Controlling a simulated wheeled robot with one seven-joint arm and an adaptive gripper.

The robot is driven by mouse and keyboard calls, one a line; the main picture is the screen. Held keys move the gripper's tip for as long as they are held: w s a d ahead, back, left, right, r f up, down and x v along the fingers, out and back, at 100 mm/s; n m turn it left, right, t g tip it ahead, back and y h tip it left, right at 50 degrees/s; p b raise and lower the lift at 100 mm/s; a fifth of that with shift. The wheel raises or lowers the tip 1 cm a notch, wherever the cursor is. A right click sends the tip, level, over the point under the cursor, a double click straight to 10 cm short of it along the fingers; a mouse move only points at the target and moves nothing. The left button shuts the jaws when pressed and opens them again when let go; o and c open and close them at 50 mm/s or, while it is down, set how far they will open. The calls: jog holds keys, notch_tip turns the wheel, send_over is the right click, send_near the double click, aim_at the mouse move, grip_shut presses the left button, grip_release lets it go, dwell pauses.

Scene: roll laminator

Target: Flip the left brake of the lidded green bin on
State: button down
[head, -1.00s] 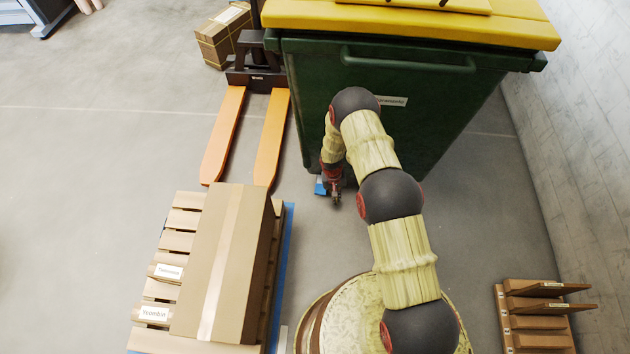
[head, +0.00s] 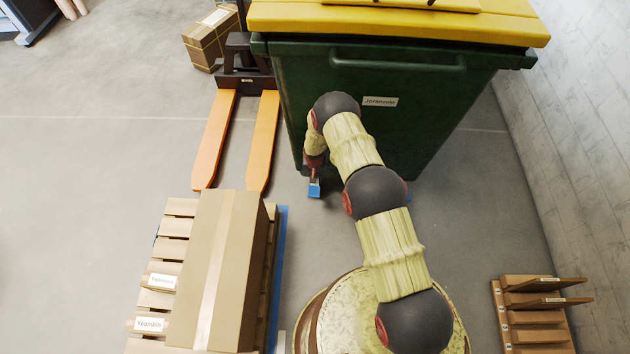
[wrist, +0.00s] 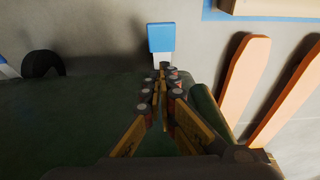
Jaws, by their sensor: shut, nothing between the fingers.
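The green bin (head: 430,130) with a yellow lid (head: 400,22) stands against my arm's far side, with a label on its front. Its left brake is a blue pedal (head: 314,188) low at the bin's front left corner; in the wrist view the blue pedal (wrist: 161,37) sits on a pale stem just beyond my fingertips. My gripper (wrist: 164,85) is shut and empty, close to the stem; I cannot tell whether it touches. In the head view my gripper (head: 315,168) is small and partly hidden just above the pedal. The other brake is mostly hidden behind my arm.
A pallet jack with orange forks (head: 262,140) stands left of the bin. A pallet with a long carton (head: 215,270) is at the front left. A wooden rack (head: 540,315) is at the lower right, by the grey wall. Floor is clear between the bin and rack.

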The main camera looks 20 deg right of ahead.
aim_at(315, 189)
jog(key=b+x, duration=0.1)
jog(key=x, duration=0.3)
jog(key=s+b+x, duration=0.1)
jog(key=b+x, duration=0.1)
jog(key=x, duration=0.2)
jog(key=b+x, duration=0.2)
jog(key=x, duration=0.2)
jog(key=shift+s+a+f, duration=0.2)
jog(key=shift+a+f, duration=0.05)
jog(key=shift+f, duration=0.15)
jog(key=shift+s+f+p, duration=0.1)
jog(key=shift+s+p, duration=0.05)
jog(key=shift+p, duration=0.55)
